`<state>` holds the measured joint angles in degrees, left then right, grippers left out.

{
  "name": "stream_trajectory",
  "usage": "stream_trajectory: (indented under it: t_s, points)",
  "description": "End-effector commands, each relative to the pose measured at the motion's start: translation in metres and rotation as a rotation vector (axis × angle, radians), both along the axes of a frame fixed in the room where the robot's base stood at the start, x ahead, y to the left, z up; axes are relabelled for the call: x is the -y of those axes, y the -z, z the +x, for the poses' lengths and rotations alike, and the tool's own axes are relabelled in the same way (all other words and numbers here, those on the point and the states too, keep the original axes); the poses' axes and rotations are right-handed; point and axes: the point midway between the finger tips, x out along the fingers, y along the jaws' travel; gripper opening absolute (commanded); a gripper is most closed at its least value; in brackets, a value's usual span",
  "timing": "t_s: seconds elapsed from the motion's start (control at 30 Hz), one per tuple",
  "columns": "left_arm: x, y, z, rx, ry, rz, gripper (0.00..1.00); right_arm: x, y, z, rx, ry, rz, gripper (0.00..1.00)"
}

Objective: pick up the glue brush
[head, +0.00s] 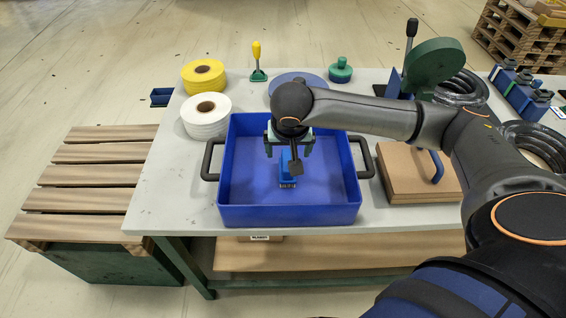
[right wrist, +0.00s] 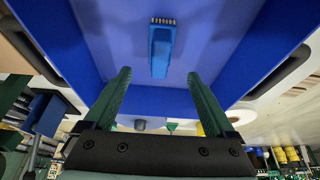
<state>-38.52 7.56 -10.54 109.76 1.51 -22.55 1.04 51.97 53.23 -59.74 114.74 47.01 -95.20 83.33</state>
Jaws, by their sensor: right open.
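The glue brush (head: 287,182) has a blue handle and a short bristled end. It lies in the blue tray (head: 290,215), with the bristles toward the tray's near side. My right gripper (head: 289,150) is open and empty above the tray, and it partly hides the brush in the head view. In the right wrist view the brush (right wrist: 161,48) shows beyond the spread fingers of the right gripper (right wrist: 158,76), about midway between them and apart from both. My left gripper is not in view.
White (head: 206,116) and yellow (head: 203,77) tape rolls stand left of the tray. A yellow-handled tool (head: 257,62) and a green-topped pot (head: 340,70) stand behind. Cardboard (head: 420,172) lies to the right, near black hose coils (head: 463,88). The tray's walls and black side handles surround the brush.

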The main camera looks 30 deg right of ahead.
Motion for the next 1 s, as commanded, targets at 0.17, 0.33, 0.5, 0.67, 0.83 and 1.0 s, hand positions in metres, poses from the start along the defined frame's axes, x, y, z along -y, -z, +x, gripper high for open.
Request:
stream_trajectory:
  t_s: [0.17, 0.33, 0.5, 0.67, 0.83, 1.0]
  points:
    - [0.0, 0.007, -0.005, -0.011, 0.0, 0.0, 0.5, 0.007, 0.032, 0.011, -0.002, 0.001, -0.002, 0.9]
    - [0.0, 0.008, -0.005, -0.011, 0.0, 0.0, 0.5, 0.01, 0.046, 0.016, 0.0, -0.001, 0.0, 0.9]
    - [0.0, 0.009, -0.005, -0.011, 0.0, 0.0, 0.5, 0.014, 0.061, 0.023, -0.001, 0.001, -0.002, 0.9]
    - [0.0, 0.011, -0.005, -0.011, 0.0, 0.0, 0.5, 0.018, 0.083, 0.032, 0.0, -0.001, -0.002, 0.9]
    - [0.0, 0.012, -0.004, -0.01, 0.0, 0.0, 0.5, 0.021, 0.093, 0.036, 0.001, -0.002, -0.002, 0.9]
    - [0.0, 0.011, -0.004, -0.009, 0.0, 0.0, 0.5, 0.021, 0.093, 0.036, 0.001, -0.002, 0.0, 0.9]
